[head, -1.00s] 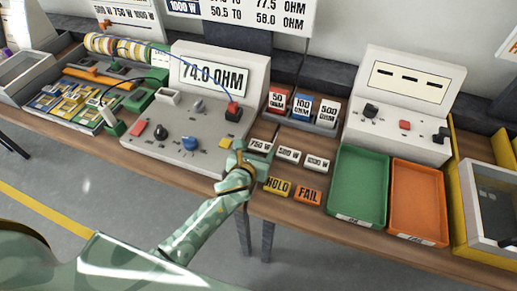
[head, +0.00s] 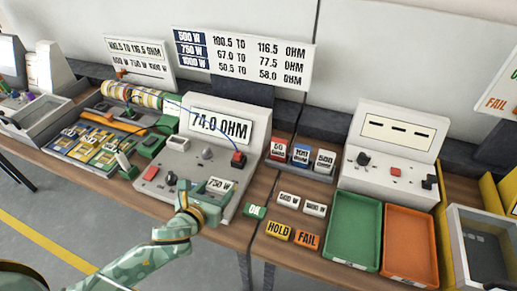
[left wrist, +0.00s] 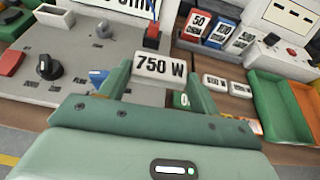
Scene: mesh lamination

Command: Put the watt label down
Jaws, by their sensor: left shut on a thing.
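My left gripper (head: 207,193) is shut on the white 750 W label (head: 219,185). It holds the label in front of the lower right part of the grey meter (head: 247,160), whose screen reads 74.0 OHM. In the left wrist view the label (left wrist: 160,67) sits upright between the two green fingers, its text facing the camera. I cannot tell whether it touches the meter. The other watt labels, 500 W (head: 289,199) and 1000 W (head: 315,209), lie on the table to the right. My right gripper is not in view.
A green OK tile (head: 255,211), yellow HOLD tile (head: 278,231) and orange FAIL tile (head: 307,240) lie near the front edge. Green (head: 353,232) and orange (head: 409,243) trays stand to the right. Resistance cards (head: 301,155) stand behind. A blue lead runs to the meter.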

